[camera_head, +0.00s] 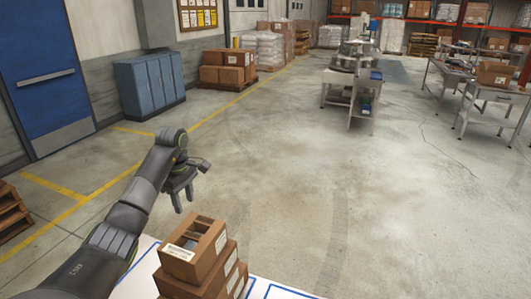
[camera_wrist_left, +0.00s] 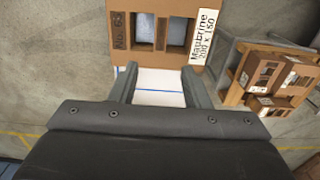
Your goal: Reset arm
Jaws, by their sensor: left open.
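My left arm comes in from the lower left in the head view. Its gripper (camera_head: 183,203) is open and empty, with the fingers pointing down, behind and a little left of a stack of brown cardboard boxes (camera_head: 204,262). In the left wrist view the two fingers of the gripper (camera_wrist_left: 157,88) stand apart with only a white surface with blue lines (camera_wrist_left: 158,97) between them. Beyond the fingertips is a brown box with openings and a white label (camera_wrist_left: 201,38). My right gripper is in neither view.
The boxes stand on a white top with blue lines (camera_head: 136,285) at the bottom. A blue door (camera_head: 45,70) and blue-grey lockers (camera_head: 151,86) line the left wall. A workbench (camera_head: 349,95) stands farther back, another table (camera_head: 487,92) at the right. The middle floor is clear.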

